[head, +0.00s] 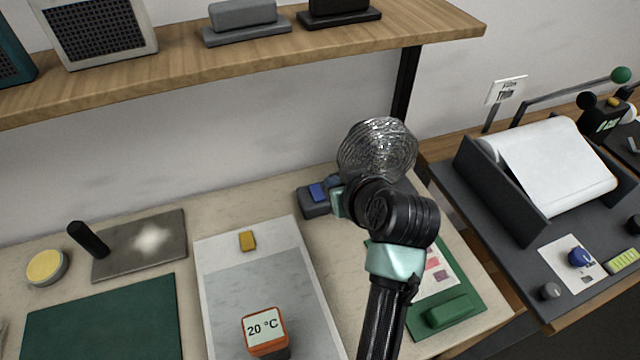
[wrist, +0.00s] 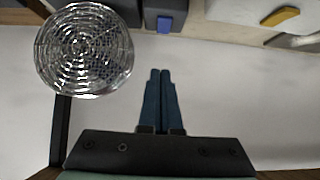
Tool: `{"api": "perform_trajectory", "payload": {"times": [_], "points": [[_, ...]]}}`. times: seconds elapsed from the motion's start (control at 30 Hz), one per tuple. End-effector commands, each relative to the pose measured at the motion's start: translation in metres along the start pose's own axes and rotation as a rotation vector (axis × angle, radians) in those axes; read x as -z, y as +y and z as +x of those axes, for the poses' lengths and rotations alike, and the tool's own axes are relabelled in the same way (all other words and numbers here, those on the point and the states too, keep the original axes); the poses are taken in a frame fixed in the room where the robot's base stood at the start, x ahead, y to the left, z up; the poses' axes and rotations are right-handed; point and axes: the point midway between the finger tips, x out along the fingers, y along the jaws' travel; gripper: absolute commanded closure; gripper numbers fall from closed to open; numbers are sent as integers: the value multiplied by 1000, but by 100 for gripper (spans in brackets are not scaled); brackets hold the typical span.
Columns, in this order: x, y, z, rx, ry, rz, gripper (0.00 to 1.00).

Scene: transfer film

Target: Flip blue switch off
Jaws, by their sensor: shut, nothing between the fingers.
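The blue switch (head: 318,192) is a blue rocker on a dark grey box, standing on the table near the wall. In the wrist view the blue switch (wrist: 165,24) shows at the top, beyond the fingertips. My gripper (wrist: 160,73) is shut and empty, its two dark blue fingers together. A gap in the picture separates the fingertips from the switch. In the head view my gripper (head: 334,181) is just right of the switch box, mostly hidden behind my arm. I cannot tell whether it touches the box. The rocker's tilt is too small to tell.
A clear ridged round object (head: 378,150) is close beside my wrist; it also shows in the wrist view (wrist: 85,50). A wooden shelf (head: 250,60) overhangs the table. A yellow block (head: 247,241) and an orange temperature display (head: 265,330) lie left of my arm.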

Motion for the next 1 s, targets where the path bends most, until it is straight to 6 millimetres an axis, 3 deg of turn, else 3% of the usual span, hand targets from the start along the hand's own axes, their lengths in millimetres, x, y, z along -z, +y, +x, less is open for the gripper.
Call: {"api": "perform_trajectory", "payload": {"times": [0.6,0.8,1.0], "points": [[0,-1,95,2,-3,-2,100],[-22,-1,114,1,-3,0,100],[-28,-1,120,0,0,-1,100]]}}
